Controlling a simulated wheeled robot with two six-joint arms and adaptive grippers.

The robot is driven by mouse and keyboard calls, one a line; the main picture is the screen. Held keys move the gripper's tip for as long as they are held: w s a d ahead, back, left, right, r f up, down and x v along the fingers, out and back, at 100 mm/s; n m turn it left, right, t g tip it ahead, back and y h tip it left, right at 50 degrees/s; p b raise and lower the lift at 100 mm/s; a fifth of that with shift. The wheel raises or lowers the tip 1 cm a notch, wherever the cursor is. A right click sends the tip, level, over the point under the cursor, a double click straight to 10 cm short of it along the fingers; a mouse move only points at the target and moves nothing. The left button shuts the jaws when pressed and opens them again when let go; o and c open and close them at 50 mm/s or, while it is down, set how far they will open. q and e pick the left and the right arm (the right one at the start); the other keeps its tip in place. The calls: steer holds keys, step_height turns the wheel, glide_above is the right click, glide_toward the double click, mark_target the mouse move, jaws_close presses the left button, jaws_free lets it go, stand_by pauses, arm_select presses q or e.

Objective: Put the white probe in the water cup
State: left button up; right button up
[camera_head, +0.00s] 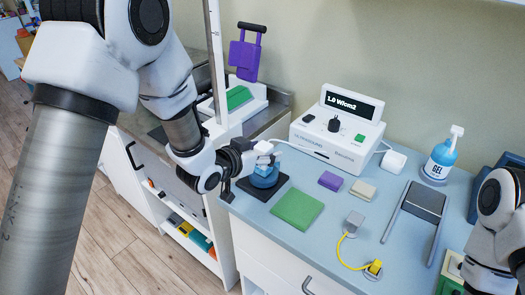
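The white probe (264,147) is at the fingers of my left gripper (258,159), just above the blue water cup (265,177). The gripper looks shut on the probe and partly hides it. The cup stands on a black base (274,190) near the counter's left edge. I cannot tell whether the probe's lower end is inside the cup. My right arm shows at the right edge; its gripper is not clearly in view.
A white ultrasound unit (337,140) stands behind the cup, with a white holder (393,161) to its right. A green pad (297,208), purple block (330,181), beige block (363,190), grey plug (354,218) and blue gel bottle (439,160) are on the counter.

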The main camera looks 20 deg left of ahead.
arm_select(q)
steer(key=v, duration=0.7)
steer(key=shift+s, duration=0.2)
steer(key=shift+r, duration=0.1)
steer(key=shift+a, duration=0.1)
